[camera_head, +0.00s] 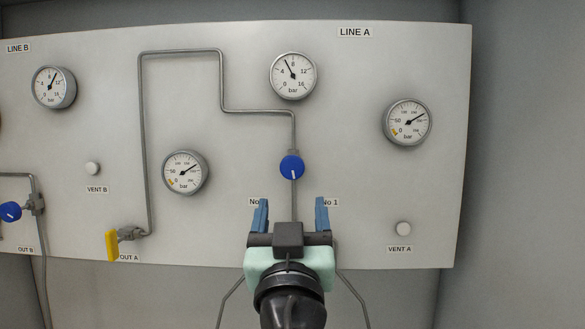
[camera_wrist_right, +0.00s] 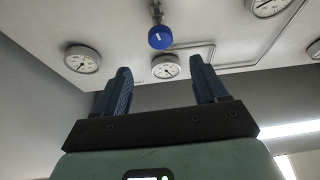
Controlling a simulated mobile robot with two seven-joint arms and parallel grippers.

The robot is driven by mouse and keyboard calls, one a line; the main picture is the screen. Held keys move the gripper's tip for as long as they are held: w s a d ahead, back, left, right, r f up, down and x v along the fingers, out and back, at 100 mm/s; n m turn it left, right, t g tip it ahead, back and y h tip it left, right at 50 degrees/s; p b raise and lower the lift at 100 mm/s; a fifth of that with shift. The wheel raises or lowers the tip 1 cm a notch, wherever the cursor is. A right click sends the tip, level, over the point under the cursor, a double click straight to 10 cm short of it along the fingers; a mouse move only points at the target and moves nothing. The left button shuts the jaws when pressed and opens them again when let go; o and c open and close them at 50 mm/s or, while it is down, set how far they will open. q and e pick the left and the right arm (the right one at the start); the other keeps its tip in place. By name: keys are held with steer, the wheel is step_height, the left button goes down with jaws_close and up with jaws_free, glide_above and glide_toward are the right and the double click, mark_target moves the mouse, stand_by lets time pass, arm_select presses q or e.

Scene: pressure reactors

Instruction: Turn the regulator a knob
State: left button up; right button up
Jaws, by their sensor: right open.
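The regulator A knob (camera_head: 292,167) is a round blue knob with a white mark, on the pipe below the upper LINE A gauge (camera_head: 293,76). Its white mark points about straight down in the head view. In the right wrist view the blue knob (camera_wrist_right: 160,37) shows beyond the fingers, near the top. My right gripper (camera_head: 291,214) is open and empty, just below the knob in the head view and apart from it. It also shows in the right wrist view (camera_wrist_right: 160,90), with its two blue fingers spread. My left gripper is not in view.
The panel (camera_head: 350,200) carries more gauges, such as one at the right (camera_head: 407,122) and one left of the knob (camera_head: 185,172). A yellow OUT A handle (camera_head: 112,245), a VENT A button (camera_head: 404,229) and another blue knob (camera_head: 11,211) at the far left also show.

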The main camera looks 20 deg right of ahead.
mark_target(293, 169)
steer(key=p+x, duration=0.6)
steer(key=x, duration=0.6)
steer(key=shift+w+r, duration=0.2)
steer(key=shift+w+d+p, duration=0.15)
steer(key=shift+w+p, duration=0.15)
steer(key=shift+w, duration=0.05)
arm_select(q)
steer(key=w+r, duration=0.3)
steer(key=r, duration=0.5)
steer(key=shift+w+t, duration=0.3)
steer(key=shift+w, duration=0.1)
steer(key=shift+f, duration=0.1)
arm_select(e)
steer(key=shift+s, duration=0.1)
steer(key=c, duration=1)
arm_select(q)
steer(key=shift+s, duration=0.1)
